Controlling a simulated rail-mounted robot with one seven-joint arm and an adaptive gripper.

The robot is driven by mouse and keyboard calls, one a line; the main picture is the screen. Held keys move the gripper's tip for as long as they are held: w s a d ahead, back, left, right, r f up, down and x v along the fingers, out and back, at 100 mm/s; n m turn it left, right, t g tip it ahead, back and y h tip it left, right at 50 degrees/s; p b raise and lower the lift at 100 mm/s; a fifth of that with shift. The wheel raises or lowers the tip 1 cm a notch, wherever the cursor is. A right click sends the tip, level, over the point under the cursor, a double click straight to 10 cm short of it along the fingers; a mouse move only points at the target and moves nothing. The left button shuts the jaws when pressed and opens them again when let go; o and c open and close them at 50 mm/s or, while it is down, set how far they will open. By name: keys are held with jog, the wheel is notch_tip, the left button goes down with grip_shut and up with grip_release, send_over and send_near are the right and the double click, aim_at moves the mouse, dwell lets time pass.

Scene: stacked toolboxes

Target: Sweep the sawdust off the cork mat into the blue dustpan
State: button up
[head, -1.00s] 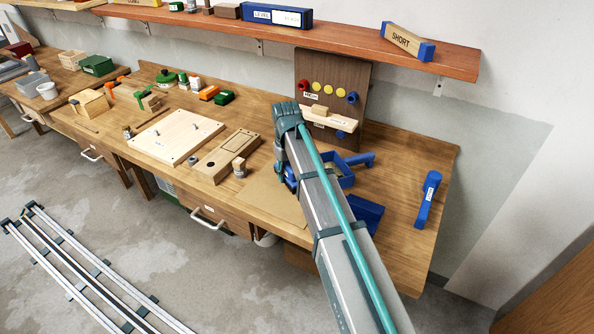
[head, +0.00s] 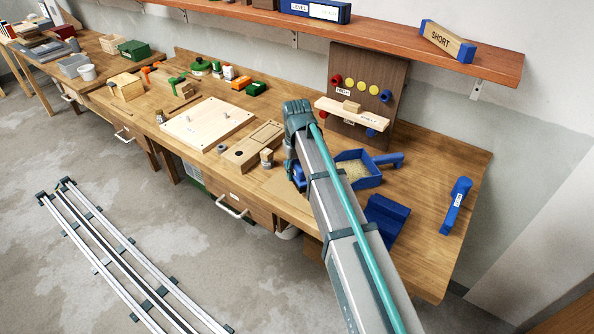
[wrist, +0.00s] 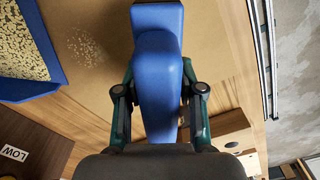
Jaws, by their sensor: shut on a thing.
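My gripper (wrist: 158,97) is shut on a blue brush (wrist: 158,45), which hangs over the cork mat (wrist: 110,15) in the wrist view. Its bristles are hidden, so I cannot tell whether it touches the mat. A small patch of pale sawdust (wrist: 82,46) lies on the mat, left of the brush. The blue dustpan (wrist: 42,45) is further left, with sawdust in it. In the head view the dustpan (head: 372,181) lies right of my arm, its handle pointing right. The mat (head: 279,186) is partly hidden behind my arm there.
A blue block (head: 386,218) stands right of my arm, and a blue labelled tool (head: 457,203) lies near the right end. A wooden block with recesses (head: 252,146) sits left of the mat. An upright board with a ledge (head: 395,70) stands behind the dustpan.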

jog(key=shift+f+b, duration=0.4)
jog(key=shift+f, duration=0.8)
jog(key=shift+w+d+f, duration=0.1)
jog(key=shift+w+d, duration=0.15)
jog(key=shift+d, duration=0.65)
jog(key=shift+w+d+f, duration=0.1)
jog(key=shift+w+d, duration=0.1)
jog(key=shift+d, duration=0.8)
grip_shut()
jog(key=shift+w+d+r, duration=0.1)
jog(key=shift+w+d, duration=0.2)
jog(key=shift+d, duration=0.55)
jog(key=shift+w+d+r, duration=0.1)
jog(key=shift+w+d, duration=0.2)
jog(key=shift+d, duration=0.55)
jog(key=shift+w+d+f, duration=0.1)
jog(key=shift+w+d, duration=0.15)
jog(key=shift+d, duration=0.55)
jog(key=shift+w+d+f, duration=0.1)
jog(key=shift+w+d, duration=0.15)
jog(key=shift+d, duration=0.55)
jog(key=shift+r, duration=0.1)
